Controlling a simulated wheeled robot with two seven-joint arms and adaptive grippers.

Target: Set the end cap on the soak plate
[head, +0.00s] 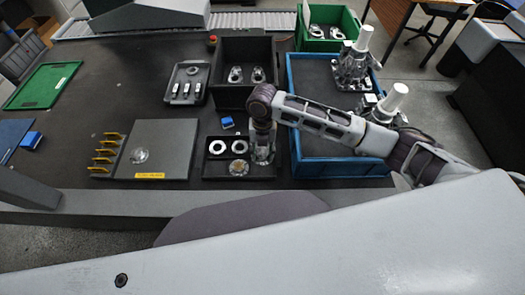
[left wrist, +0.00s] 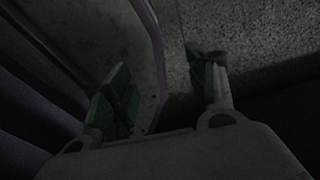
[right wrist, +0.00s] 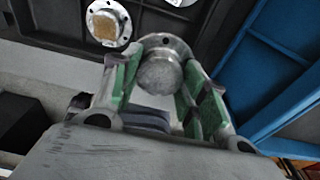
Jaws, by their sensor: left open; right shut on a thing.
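A metal end cap (right wrist: 160,68), with a round boss and a flange, is between the fingers of my right gripper (right wrist: 152,82), which is shut on it. In the head view my right gripper (head: 263,158) is over the right side of a black tray (head: 214,172); I cannot tell whether the cap is clear of the tray. The flat grey plate with a yellow label, seemingly the soak plate (head: 175,140), lies left of the tray. A round pale spot or disc (head: 139,155) shows on it. My left gripper (left wrist: 163,80) is open and empty, away from the table.
The black tray also holds pale rings (head: 239,142) and a tan-centred disc (head: 238,168). Yellow prongs (head: 106,155) line the plate's left side. A blue crate (head: 305,168) with tall metal parts stands right, a black bin (head: 232,97) behind. A small blue block (head: 227,122) lies behind the tray.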

